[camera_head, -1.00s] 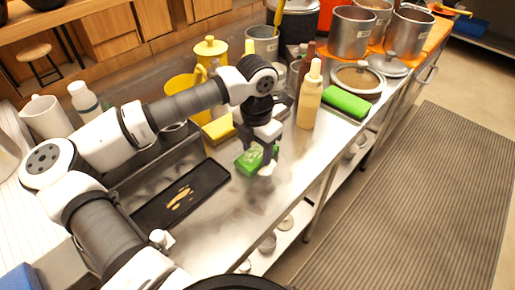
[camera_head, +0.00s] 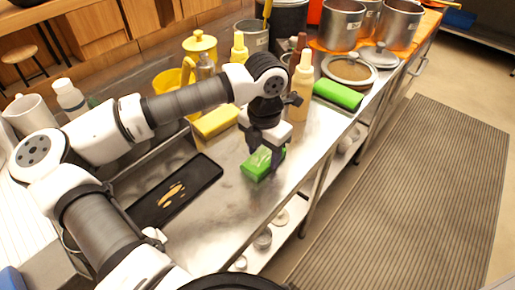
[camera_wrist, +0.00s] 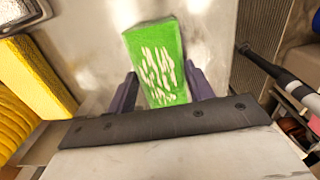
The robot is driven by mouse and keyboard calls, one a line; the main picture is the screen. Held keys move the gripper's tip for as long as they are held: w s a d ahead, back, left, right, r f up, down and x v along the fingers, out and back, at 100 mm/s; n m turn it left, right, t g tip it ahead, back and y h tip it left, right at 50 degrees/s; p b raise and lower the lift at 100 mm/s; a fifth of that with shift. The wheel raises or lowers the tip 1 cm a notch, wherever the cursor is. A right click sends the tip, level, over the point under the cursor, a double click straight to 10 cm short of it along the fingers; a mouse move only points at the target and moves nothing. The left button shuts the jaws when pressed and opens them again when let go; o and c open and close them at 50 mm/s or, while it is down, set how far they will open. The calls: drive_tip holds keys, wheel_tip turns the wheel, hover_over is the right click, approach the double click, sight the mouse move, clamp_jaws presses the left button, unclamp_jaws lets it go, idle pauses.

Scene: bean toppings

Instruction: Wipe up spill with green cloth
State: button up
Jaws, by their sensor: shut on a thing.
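The green cloth (camera_head: 263,163) is a folded, block-like green piece with whitish markings. My gripper (camera_head: 266,158) is shut on it, with fingers on both sides, just over or on the steel counter; I cannot tell if it touches. In the wrist view the cloth (camera_wrist: 157,62) sits between the two dark fingers of my gripper (camera_wrist: 163,88). The spill (camera_head: 171,194) is several tan streaks on a black tray (camera_head: 196,183), left of and nearer than my gripper. The cloth is apart from the spill.
A yellow sponge-like block (camera_head: 216,121) lies behind the tray; it also shows in the wrist view (camera_wrist: 38,72). The counter between tray and front edge is bare.

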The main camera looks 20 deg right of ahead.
drive_tip(key=shift+s+d, duration=0.1)
drive_tip(key=shift+s, duration=0.15)
drive_tip(key=shift+w+a+b, duration=0.3)
drive_tip(key=shift+w+a, duration=0.15)
drive_tip(key=shift+w, duration=0.25)
drive_tip(key=shift+w+a+b, duration=0.25)
drive_tip(key=shift+w+a, duration=0.25)
drive_tip(key=shift+w, duration=0.25)
drive_tip(key=shift+w+a+b, duration=0.3)
drive_tip(key=shift+w+a, duration=0.15)
drive_tip(key=shift+w, duration=0.25)
wheel_tip(320, 180, up, 8)
drive_tip(key=p, duration=0.4)
